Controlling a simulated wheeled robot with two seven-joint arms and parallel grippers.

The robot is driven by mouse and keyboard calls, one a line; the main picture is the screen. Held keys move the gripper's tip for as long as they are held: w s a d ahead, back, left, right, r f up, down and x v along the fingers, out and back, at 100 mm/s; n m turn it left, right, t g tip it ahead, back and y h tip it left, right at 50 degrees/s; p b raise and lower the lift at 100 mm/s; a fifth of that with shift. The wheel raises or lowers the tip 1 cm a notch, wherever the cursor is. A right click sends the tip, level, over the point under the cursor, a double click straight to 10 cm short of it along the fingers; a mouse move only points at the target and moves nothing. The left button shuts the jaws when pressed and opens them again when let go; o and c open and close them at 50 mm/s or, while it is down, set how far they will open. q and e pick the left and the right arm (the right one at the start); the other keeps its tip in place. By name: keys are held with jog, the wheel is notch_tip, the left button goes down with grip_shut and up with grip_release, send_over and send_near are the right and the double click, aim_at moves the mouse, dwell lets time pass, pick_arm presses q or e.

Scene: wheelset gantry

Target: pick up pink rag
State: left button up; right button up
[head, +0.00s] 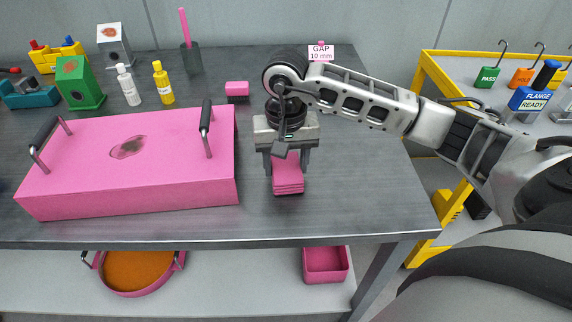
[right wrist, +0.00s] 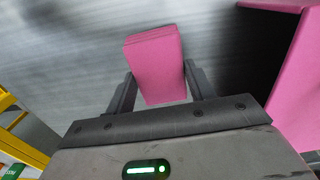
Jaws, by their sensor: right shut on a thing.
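The pink rag (head: 287,182) is a folded, layered pink block near the front middle of the grey table. It also shows in the right wrist view (right wrist: 155,60), between the two fingers. My right gripper (head: 289,168) points down from above and is shut on the rag, one finger on each side. In the right wrist view my right gripper (right wrist: 158,88) shows its fingers against the rag's sides. A dark shadow lies under the rag; I cannot tell whether it is clear of the table. My left gripper is not in view.
A large pink box (head: 80,180) with two black handles stands left of the rag. Behind are a small pink block (head: 237,90), bottles (head: 163,83) and a dark cup (head: 191,58). The table right of the rag is clear. A yellow-framed stand (head: 428,75) is at right.

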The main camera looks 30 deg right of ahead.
jog(key=shift+r, duration=0.5)
jog(key=s+r, duration=0.1)
jog(key=r, duration=0.1)
jog(key=s+r, duration=0.1)
jog(key=r, duration=0.1)
jog(key=s+r, duration=0.1)
jog(key=r, duration=0.1)
jog(key=shift+s+a+r+b, duration=0.2)
jog(key=shift+s+a+b, duration=0.2)
jog(key=s+a+r, duration=0.2)
jog(key=s+r, duration=0.3)
jog(key=s, duration=0.5)
jog(key=shift+a+r, duration=0.1)
